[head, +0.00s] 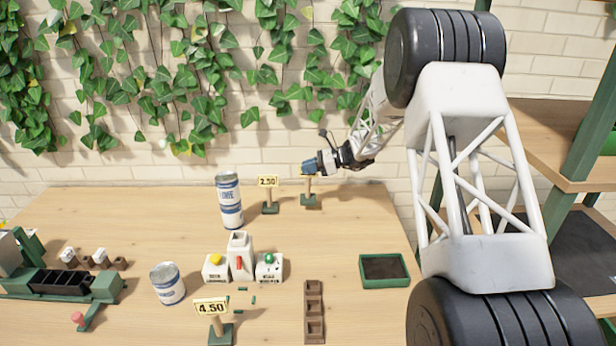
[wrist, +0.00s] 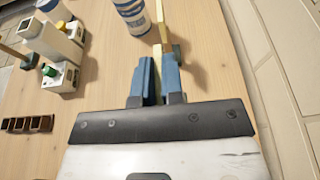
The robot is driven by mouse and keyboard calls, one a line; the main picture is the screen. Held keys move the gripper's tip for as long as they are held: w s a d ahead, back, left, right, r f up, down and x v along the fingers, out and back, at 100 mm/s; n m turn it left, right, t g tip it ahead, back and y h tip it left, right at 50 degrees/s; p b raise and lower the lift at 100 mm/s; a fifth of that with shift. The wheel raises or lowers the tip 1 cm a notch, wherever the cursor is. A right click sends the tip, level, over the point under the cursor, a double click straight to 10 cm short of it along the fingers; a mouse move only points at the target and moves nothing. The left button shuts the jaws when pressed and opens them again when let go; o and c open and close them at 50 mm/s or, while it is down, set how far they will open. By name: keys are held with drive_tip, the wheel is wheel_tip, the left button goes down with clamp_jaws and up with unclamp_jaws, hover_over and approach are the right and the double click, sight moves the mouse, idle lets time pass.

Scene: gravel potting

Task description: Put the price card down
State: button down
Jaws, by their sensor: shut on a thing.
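My gripper (head: 307,168) is at the back right of the table, shut on a price card. The held card's face is mostly hidden by the blue fingers. Its wooden post and dark green base (head: 311,202) show below them, roughly upright. The base is at or just above the tabletop; I cannot tell whether it touches. In the wrist view the blue fingers (wrist: 159,85) close around a thin pale yellow edge of the card (wrist: 158,65). Another price card reading 2.50 (head: 268,182) stands just left of it, and one reading 4.50 (head: 211,306) stands at the front.
A tall white and blue can (head: 229,200) stands left of the 2.50 card. A shorter can (head: 167,284), a white device with buttons (head: 239,256), a brown divided tray (head: 314,312) and a green-rimmed tray (head: 384,284) are nearer. The table right of the held card is clear.

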sight(309, 175)
idle(0.3)
drive_tip(key=shift+f, duration=1.75)
drive_tip(key=c, duration=1.2)
unclamp_jaws()
drive_tip(key=shift+f, duration=0.15)
drive_tip(key=shift+c, duration=0.2)
drive_tip(key=shift+r, duration=0.2)
drive_tip(key=v, duration=1.2)
